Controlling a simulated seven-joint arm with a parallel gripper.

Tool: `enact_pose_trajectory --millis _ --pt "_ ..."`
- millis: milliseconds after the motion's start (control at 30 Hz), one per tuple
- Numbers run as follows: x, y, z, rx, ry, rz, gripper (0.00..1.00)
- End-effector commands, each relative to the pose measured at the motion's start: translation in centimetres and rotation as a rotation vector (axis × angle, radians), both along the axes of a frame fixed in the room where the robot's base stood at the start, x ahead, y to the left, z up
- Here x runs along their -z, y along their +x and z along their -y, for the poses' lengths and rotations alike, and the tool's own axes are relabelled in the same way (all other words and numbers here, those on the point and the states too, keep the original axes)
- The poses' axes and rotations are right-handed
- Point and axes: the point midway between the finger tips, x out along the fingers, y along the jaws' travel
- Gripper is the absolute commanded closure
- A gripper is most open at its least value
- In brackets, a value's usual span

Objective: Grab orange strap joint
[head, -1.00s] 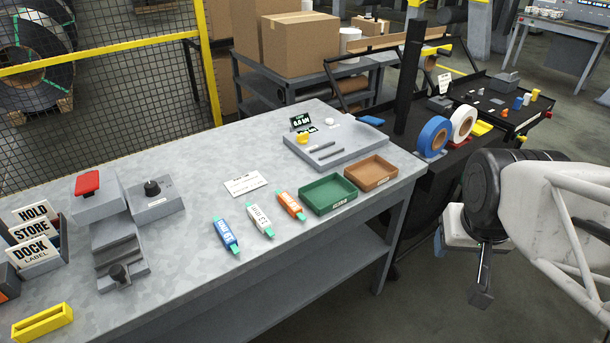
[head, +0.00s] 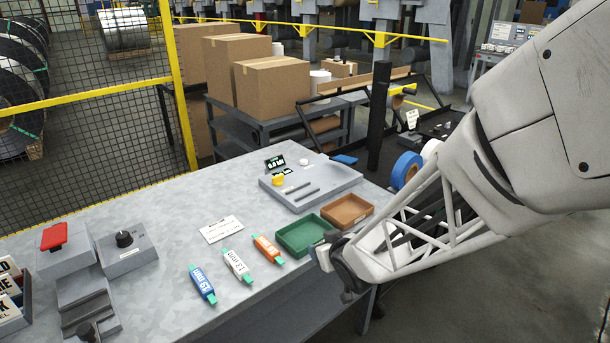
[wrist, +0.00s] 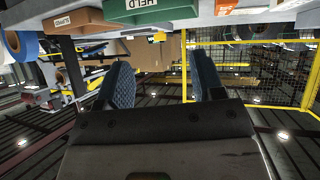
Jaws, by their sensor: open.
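The orange strap joint (head: 267,248) lies on the grey bench, with teal ends, just left of the green tray. A white strap joint (head: 237,265) and a blue strap joint (head: 202,283) lie in a row to its left. My gripper (wrist: 160,62) is open and empty in the wrist view, its two blue-padded fingers apart. In the head view the end of my arm is by the bench's front edge, near the green tray and right of the orange joint. The fingers are hard to make out there.
The green tray (head: 281,237) and brown tray (head: 366,207) sit at the bench's right front; the green one shows close in the wrist view (wrist: 172,14). A grey scale block (head: 340,180) stands behind them. A white card (head: 222,229) lies behind the joints.

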Motion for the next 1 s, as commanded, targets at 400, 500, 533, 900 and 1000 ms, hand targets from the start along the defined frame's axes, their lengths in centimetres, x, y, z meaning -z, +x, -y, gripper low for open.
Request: enact_pose_trajectory --millis 400,500,533,900,1000 --pt "4.7 -0.5 -8.0 -0.232 0.170 0.099 0.38" --pt "4.9 -0.7 -8.5 -0.247 0.183 0.104 0.38" --pt "4.9 -0.7 -8.5 -0.248 0.184 0.104 0.38" --pt "4.9 -0.6 -8.6 -0.247 0.185 0.105 0.38" --pt "5.1 -0.3 -8.8 -0.246 0.185 0.103 0.38"
